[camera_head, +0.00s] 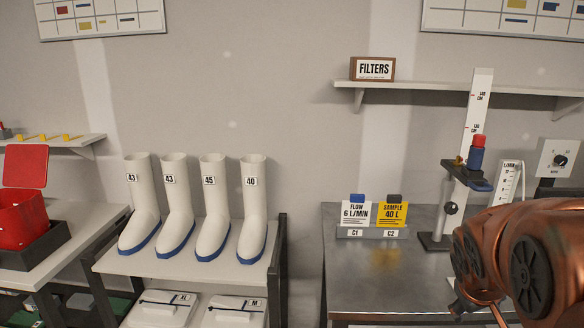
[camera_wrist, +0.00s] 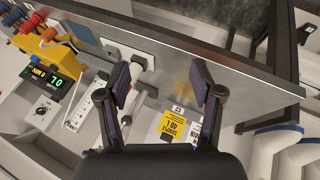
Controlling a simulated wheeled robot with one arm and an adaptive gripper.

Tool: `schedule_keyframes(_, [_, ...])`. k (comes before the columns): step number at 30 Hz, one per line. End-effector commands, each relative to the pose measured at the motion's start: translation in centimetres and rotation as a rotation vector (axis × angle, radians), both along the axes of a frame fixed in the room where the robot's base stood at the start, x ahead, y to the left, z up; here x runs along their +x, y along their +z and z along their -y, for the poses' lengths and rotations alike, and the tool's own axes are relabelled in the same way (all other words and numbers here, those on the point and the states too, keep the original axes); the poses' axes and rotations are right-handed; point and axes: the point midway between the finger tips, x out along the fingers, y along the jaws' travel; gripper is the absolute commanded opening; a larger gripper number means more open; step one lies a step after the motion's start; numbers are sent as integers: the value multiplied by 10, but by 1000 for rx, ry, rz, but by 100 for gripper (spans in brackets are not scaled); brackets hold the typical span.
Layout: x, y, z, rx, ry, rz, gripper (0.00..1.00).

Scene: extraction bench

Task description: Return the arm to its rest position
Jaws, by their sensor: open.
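My copper-coloured arm (camera_head: 530,258) reaches in from the right edge of the head view, in front of the right end of the metal bench. My gripper (camera_wrist: 160,78) shows in the wrist view with its two dark fingers spread wide. Nothing is between the fingers. The bench's instruments and cards lie beyond the fingers, apart from them. In the head view I cannot make out the fingers clearly, and the arm hides part of the bench.
The metal bench (camera_head: 365,278) carries a stand (camera_head: 478,150) with a blue and red piece, a flowmeter (camera_head: 508,182) and two cards (camera_head: 374,214). White boots (camera_head: 212,200) stand on a rack at left. A shelf (camera_head: 450,88) holds a FILTERS box (camera_head: 373,69). The bench's front middle is clear.

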Motion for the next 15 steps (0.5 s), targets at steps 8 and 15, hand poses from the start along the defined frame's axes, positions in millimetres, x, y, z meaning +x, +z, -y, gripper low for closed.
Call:
schedule_keyframes(8, [-123,-41,-112,272,-76,-267,66])
schedule_keyframes(15, [-209,-53,-172,399,-95,-474,66])
